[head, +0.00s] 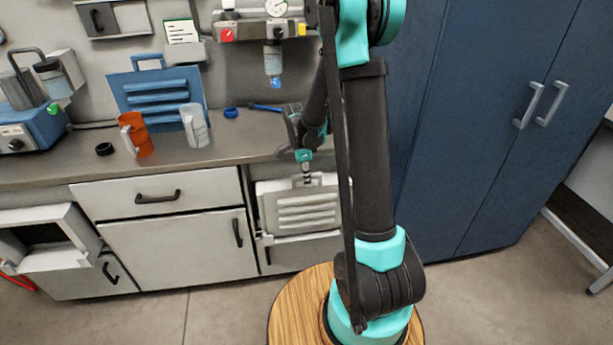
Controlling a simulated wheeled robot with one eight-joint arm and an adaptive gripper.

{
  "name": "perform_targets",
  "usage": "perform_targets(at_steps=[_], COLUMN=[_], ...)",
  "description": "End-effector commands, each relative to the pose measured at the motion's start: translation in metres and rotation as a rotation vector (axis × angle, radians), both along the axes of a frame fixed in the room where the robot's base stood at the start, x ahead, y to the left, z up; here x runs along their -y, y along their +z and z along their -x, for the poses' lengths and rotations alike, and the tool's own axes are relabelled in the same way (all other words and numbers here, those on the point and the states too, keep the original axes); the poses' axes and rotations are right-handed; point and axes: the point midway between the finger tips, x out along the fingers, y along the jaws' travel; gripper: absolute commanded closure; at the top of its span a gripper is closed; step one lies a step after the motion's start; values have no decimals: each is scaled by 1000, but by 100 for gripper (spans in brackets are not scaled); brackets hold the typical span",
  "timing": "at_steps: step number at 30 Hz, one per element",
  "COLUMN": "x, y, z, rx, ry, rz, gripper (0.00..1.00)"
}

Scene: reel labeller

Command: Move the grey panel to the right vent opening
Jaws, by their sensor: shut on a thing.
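The grey panel (300,215) has raised louvres and hangs upright, low in front of the cabinet front below the counter. My gripper (307,178) is at the panel's top edge, pointing down and shut on it; the fingertips are small and partly hidden. The right vent opening is not visible; the panel and my arm cover the cabinet front there, and I cannot tell whether the panel is seated or just in front. At the far left, another opening (45,236) with a pale frame shows a dark inside.
A blue louvred panel (160,92) stands on the counter (215,152) beside an orange mug (136,134) and a clear jug (195,126). A blue cabinet (470,110) stands at the right. Drawer handles jut out left of the grey panel. The floor in front is clear.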

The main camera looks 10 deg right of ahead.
Motion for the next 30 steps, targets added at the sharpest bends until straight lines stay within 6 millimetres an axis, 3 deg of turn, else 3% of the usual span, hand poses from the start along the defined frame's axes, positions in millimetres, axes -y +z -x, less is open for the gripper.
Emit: perform_targets(at_steps=[25, 26, 30], x=[0, 0, 0], y=[-17, -17, -17], z=[0, 0, 0], rx=[0, 0, 0], ry=[0, 0, 0], rz=[0, 0, 0], gripper=[100, 80, 63])
